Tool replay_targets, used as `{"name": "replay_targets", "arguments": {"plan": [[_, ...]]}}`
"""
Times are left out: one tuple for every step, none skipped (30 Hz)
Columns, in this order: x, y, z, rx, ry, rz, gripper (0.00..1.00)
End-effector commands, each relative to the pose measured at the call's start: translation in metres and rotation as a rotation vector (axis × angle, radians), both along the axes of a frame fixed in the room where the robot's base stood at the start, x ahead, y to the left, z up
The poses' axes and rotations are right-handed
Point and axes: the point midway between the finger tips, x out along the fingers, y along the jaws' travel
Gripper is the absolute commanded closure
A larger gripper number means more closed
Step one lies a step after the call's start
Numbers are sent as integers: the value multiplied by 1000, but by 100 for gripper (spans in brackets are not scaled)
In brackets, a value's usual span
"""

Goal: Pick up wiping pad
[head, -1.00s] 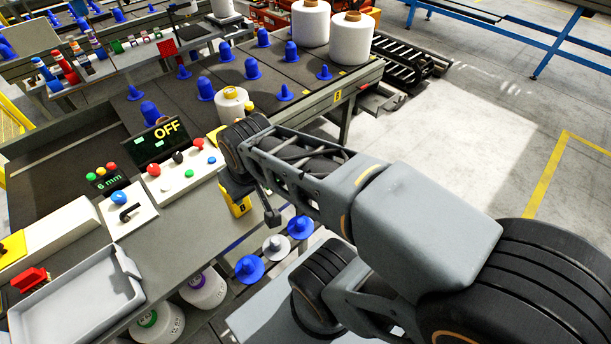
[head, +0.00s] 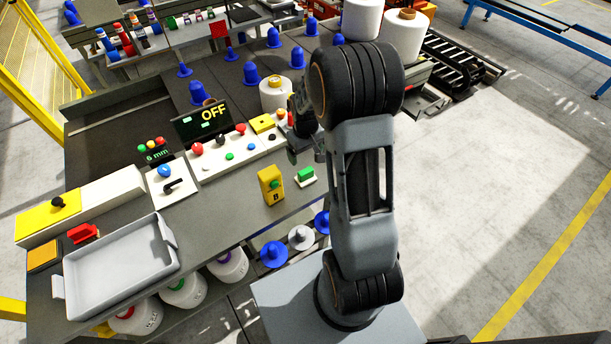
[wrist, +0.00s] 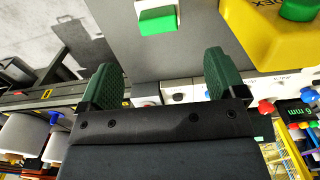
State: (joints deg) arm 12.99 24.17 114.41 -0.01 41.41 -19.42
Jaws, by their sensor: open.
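A small green-and-white block (head: 306,175), probably the wiping pad, lies on the grey worktop near its right front edge. It also shows at the top of the wrist view (wrist: 158,20), white with a green part. My gripper (wrist: 160,78) is open, with two green ribbed fingers and nothing between them. In the wrist view the block lies beyond the fingertips, apart from them and roughly centred across the gap. In the head view my gripper is dark and partly hidden by my arm, just behind the block.
A yellow device with a green button (head: 271,185) stands left of the block, and also in the wrist view (wrist: 265,30). A button panel (head: 225,150) and a white yarn bobbin (head: 274,97) are behind. A grey tray (head: 120,268) sits at the left front.

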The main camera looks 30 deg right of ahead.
Motion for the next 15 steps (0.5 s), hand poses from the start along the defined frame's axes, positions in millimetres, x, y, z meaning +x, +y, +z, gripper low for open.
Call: {"name": "replay_targets", "arguments": {"plan": [[-1, 0, -11, 1, 6, 0, 11], [-1, 0, -17, 1, 6, 0, 11], [-1, 0, -24, 1, 6, 1, 11], [-1, 0, -29, 1, 5, 1, 11], [-1, 0, -34, 1, 5, 1, 11], [-1, 0, -41, 2, 4, 1, 11], [-1, 0, -45, 1, 4, 1, 11], [-1, 0, -49, 2, 4, 1, 11], [-1, 0, -53, 1, 3, 1, 11], [-1, 0, -56, 1, 3, 1, 11], [-1, 0, -59, 1, 3, 1, 11], [-1, 0, -62, 1, 2, 1, 11], [0, 0, -63, 0, 1, 1, 11], [0, 0, -65, 0, 0, 1, 11], [0, 0, -66, 0, 1, 1, 11]]}}
